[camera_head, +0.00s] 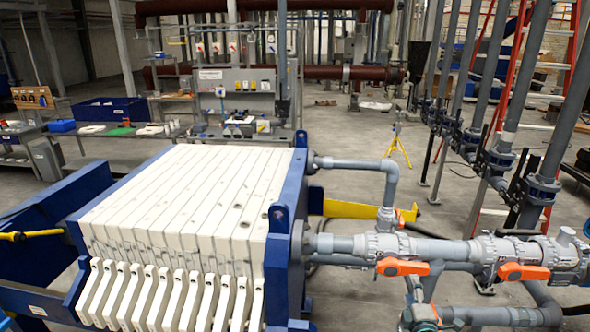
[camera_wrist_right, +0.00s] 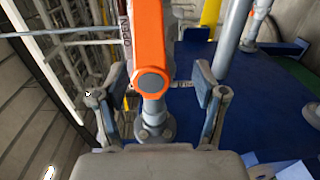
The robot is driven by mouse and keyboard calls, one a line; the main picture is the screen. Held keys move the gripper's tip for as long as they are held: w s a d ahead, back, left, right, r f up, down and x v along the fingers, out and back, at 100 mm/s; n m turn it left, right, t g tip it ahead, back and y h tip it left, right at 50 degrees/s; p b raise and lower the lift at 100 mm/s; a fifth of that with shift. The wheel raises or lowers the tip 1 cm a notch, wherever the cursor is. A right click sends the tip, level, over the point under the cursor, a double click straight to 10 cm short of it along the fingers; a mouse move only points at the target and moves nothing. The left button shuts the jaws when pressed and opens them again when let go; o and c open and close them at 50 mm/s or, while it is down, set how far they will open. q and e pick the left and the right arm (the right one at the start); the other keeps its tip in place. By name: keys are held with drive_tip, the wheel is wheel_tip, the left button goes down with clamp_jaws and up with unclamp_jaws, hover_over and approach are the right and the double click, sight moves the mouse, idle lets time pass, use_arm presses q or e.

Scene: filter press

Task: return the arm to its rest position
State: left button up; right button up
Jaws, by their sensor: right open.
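My right gripper (camera_wrist_right: 158,95) shows in the right wrist view with its two fingers spread wide apart and nothing held between them. An orange valve handle (camera_wrist_right: 149,40) with a grey round hub stands in the gap between the fingers as seen from the wrist; how far beyond the fingertips it is, I cannot tell. In the head view I cannot make out the right gripper clearly among the grey pipes and valves. My left gripper is in neither view.
The filter press with white plates (camera_head: 185,205) and blue frame (camera_head: 279,225) fills the left and middle. Grey pipes with orange valve handles (camera_head: 402,267) run to its right. A yellow tripod (camera_head: 397,148) and a red ladder (camera_head: 505,70) stand behind. Open floor (camera_head: 345,128) lies beyond.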

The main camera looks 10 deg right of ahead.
drive_tip(key=s+a+f+m+g, duration=0.2)
drive_tip(key=s+a+f, duration=0.2)
drive_tip(key=f, duration=0.2)
drive_tip(key=s+a+f+m+g+y, duration=0.1)
drive_tip(key=s+a+f+m+g, duration=0.2)
drive_tip(key=f, duration=0.4)
drive_tip(key=s+a+f+m+g, duration=0.1)
drive_tip(key=s+a+f+m, duration=0.1)
drive_tip(key=s+a+f, duration=0.3)
drive_tip(key=s+a+f+m+g+y, duration=0.1)
drive_tip(key=s+a+f+m+g, duration=0.2)
drive_tip(key=s, duration=0.5)
drive_tip(key=s+a+f+m+g+y, duration=0.1)
drive_tip(key=s+a+f+m+g, duration=0.1)
drive_tip(key=s+f, duration=0.4)
drive_tip(key=s+a+f+m+g+y, duration=0.1)
drive_tip(key=s+a+f+m+g, duration=0.15)
drive_tip(key=s, duration=0.65)
wheel_tip(320, 180, down, 34)
drive_tip(key=s+n+g+b, duration=0.1)
drive_tip(key=s+b, duration=0.1)
drive_tip(key=b, duration=0.4)
drive_tip(key=s+d+f+g+b, duration=0.1)
drive_tip(key=s+d+f+b, duration=0.2)
drive_tip(key=s+f, duration=1.4)
drive_tip(key=shift+f, duration=0.3)
